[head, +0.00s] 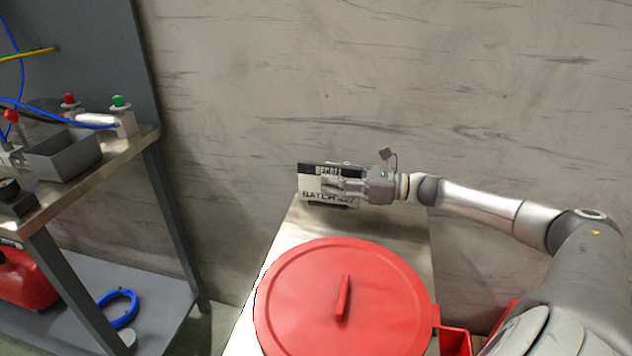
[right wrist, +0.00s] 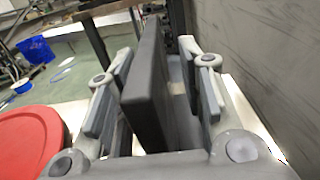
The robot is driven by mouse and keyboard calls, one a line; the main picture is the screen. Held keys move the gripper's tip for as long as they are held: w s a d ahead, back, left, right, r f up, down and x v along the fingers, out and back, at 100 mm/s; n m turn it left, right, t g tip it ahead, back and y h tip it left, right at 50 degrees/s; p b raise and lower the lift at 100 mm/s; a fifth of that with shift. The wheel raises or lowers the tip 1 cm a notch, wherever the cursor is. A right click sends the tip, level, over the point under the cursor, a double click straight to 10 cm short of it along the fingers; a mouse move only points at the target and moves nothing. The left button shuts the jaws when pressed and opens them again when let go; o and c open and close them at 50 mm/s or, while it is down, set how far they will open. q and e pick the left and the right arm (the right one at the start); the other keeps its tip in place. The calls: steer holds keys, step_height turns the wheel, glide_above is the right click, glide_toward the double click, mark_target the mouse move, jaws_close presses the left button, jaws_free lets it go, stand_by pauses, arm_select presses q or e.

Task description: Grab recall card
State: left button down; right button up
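The recall card (head: 311,182) is a white card with a black top band and dark lettering, standing upright at the far end of the metal table by the wall. My right gripper (head: 332,187) reaches in from the right, with a finger in front of the card. In the right wrist view the card shows edge-on as a dark slab (right wrist: 148,88) between the two fingers of the right gripper (right wrist: 156,60). A clear gap shows on its right side; the left finger is very close, and I cannot tell if it touches. My left gripper is not in view.
A large round red lid (head: 300,300) takes up the near part of the metal table (head: 275,235). The grey wall (head: 480,90) stands close behind the card. A workbench (head: 110,165) with a grey tray (head: 62,155) is at the left.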

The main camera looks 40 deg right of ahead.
steer(key=shift+w+a, duration=0.15)
steer(key=shift+a, duration=0.05)
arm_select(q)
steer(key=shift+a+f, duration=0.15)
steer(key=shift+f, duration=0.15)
arm_select(e)
steer(key=shift+d, duration=0.1)
steer(key=shift+c, duration=0.9)
jaws_close()
steer(key=shift+r, duration=0.1)
